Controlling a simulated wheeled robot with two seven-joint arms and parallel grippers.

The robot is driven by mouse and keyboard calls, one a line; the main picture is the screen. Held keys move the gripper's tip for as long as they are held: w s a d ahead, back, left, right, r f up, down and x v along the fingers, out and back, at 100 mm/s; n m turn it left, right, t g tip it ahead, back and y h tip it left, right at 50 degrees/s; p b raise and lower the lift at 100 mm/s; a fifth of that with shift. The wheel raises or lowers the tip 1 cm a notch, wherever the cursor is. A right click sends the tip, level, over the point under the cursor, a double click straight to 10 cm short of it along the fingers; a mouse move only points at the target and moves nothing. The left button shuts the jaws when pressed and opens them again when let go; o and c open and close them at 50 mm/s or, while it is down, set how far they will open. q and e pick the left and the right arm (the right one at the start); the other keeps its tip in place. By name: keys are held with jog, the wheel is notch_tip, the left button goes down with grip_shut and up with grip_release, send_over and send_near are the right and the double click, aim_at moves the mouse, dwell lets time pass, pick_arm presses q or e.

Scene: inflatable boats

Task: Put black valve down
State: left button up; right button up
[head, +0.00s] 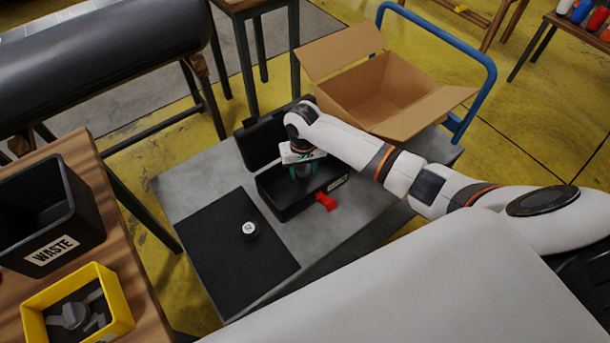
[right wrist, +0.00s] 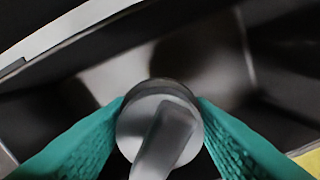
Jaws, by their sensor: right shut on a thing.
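My right gripper (head: 304,172) is over the open black case (head: 292,209), its fingertips down within the case's opening. In the right wrist view its teal fingers (right wrist: 160,118) are shut on a round valve (right wrist: 170,140) with a bar handle on top. The valve looks grey there, and its lower part is hidden. The case's dark walls lie around and below it; I cannot tell whether it touches the floor. My left gripper is not in view.
The case lid (head: 265,135) stands open behind, and a red piece (head: 326,202) is at the case's front corner. An open cardboard box (head: 375,92) is behind. At left are a black WASTE bin (head: 75,225) and a yellow bin (head: 112,287) holding grey parts.

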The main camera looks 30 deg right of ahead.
aim_at(303, 178)
notch_tip(303, 178, down, 3)
jog(key=shift+f+b, duration=0.15)
jog(key=shift+b, duration=0.15)
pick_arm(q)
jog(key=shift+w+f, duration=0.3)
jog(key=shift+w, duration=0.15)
pick_arm(e)
jog(key=shift+f, duration=0.25)
jog(key=shift+f, duration=0.15)
jog(key=o, duration=1)
notch_tip(303, 178, up, 12)
jog(key=shift+r+p, duration=0.2)
jog(key=shift+p, duration=0.65)
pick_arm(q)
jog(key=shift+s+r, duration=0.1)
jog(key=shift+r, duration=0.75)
pick_arm(e)
jog(key=shift+s+f, duration=0.1)
